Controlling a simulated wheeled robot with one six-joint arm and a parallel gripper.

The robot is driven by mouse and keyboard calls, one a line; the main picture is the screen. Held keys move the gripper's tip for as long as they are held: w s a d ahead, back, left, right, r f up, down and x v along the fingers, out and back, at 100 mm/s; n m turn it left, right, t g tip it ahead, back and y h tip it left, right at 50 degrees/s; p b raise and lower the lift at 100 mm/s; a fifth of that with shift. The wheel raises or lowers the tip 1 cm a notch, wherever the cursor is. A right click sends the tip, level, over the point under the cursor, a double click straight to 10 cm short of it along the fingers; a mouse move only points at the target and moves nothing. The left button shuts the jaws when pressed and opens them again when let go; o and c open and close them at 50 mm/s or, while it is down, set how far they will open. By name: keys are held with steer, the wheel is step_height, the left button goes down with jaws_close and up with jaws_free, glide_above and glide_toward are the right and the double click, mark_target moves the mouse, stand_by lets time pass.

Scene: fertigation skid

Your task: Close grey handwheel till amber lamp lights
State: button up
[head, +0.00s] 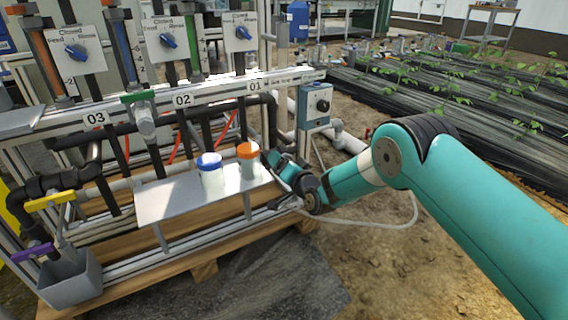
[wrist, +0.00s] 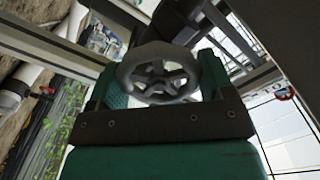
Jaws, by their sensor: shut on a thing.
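The grey handwheel (wrist: 158,72) shows in the wrist view as a round spoked wheel between the two teal fingers of my gripper (wrist: 161,84). The gripper is shut on its rim, one finger on each side. In the head view my gripper (head: 277,159) is at the right end of the skid, below the label 01, and the handwheel is hidden there behind it and my arm. I cannot make out an amber lamp in either view.
A shelf (head: 160,202) left of my gripper carries a blue-lidded jar (head: 210,173) and an orange-lidded jar (head: 248,160). A pale hose (head: 385,222) loops below my arm; bare ground lies to the right.

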steer(key=o, duration=0.9)
steer(key=shift+b+v, duration=6)
steer(key=shift+v, duration=2.65)
steer(key=shift+d, duration=0.1)
